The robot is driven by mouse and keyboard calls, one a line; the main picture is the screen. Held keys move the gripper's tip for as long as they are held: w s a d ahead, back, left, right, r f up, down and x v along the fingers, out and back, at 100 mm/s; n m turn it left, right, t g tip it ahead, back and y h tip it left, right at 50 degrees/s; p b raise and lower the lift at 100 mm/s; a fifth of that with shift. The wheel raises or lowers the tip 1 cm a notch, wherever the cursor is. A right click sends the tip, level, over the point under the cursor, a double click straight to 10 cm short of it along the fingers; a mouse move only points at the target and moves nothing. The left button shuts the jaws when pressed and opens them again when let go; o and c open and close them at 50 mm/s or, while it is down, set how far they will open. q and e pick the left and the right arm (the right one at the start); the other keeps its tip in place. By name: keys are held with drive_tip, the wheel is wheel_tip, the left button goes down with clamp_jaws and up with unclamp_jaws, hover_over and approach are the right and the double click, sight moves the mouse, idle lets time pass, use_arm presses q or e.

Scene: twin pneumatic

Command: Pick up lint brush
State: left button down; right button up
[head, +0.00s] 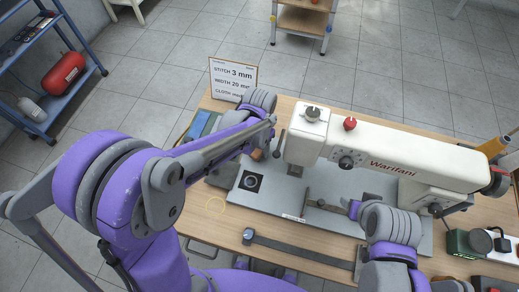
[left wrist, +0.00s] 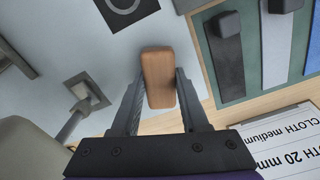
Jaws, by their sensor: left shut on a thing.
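The lint brush shows as a tan wooden block (left wrist: 158,78) in the left wrist view. My left gripper (left wrist: 160,92) is shut on it, with one dark finger along each side. In the head view only a small brown part of the brush (head: 257,155) shows below my left forearm, which hides most of that gripper. My right arm reaches in from the right in front of the sewing machine. Its gripper (head: 332,206) is near the grey machine plate, and its jaws are too small and dark to read.
A white sewing machine (head: 405,158) stands on a grey plate (head: 275,200) on the wooden table. A sign (head: 232,78) stands at the back left. A green mat (left wrist: 212,75) with strips lies beside the brush. A dark strap (head: 300,254) lies in front.

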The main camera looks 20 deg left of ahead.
use_arm(q)
wheel_tip(320, 180, up, 10)
drive_tip(key=shift+f+p, duration=0.1)
drive_tip(key=shift+p, duration=0.3)
